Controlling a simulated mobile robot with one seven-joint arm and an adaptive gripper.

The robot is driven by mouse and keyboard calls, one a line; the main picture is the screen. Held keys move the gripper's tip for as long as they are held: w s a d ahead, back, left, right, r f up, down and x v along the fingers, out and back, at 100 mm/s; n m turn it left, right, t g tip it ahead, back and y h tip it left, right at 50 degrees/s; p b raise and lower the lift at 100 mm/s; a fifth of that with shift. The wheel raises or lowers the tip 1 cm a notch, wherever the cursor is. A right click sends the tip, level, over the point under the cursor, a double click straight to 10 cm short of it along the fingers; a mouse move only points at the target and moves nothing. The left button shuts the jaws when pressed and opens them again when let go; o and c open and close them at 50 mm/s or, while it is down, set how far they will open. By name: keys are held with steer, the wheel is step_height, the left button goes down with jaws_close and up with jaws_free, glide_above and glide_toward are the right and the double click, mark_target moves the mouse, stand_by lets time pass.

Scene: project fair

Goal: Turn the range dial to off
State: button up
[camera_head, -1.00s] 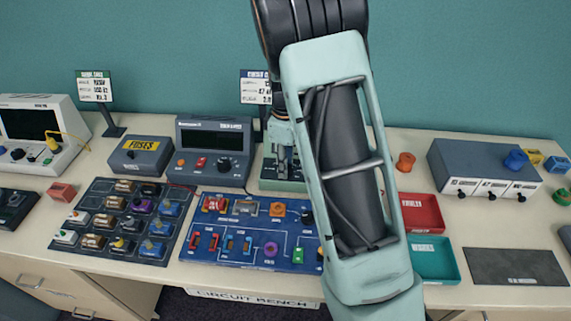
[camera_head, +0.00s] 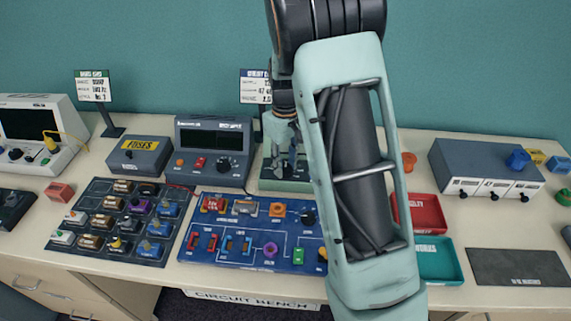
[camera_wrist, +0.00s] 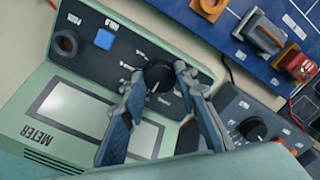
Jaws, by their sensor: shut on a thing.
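The green meter (camera_wrist: 45,82) fills the left of the wrist view, upside down, with a blank pale screen. Its round black range dial (camera_wrist: 158,76) has a white pointer mark and small labels around it, too blurred to read. My gripper (camera_wrist: 159,71) has one finger on each side of the dial and is shut on it. In the head view, my gripper (camera_head: 285,158) reaches down to the green meter (camera_head: 270,184) behind the blue board. My forearm hides the meter's right part there, and the dial is not clear.
A dark grey meter (camera_head: 214,150) stands close left of the green one. The blue circuit board (camera_head: 222,256) lies in front. Red (camera_head: 425,214) and teal (camera_head: 438,262) trays sit to the right, partly behind my arm. A grey box (camera_head: 480,160) stands farther right.

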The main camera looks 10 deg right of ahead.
mark_target(285, 168)
stand_by(0.4)
steer(key=o, duration=1.1)
steer(key=shift+o, duration=0.2)
step_height(285, 168, up, 12)
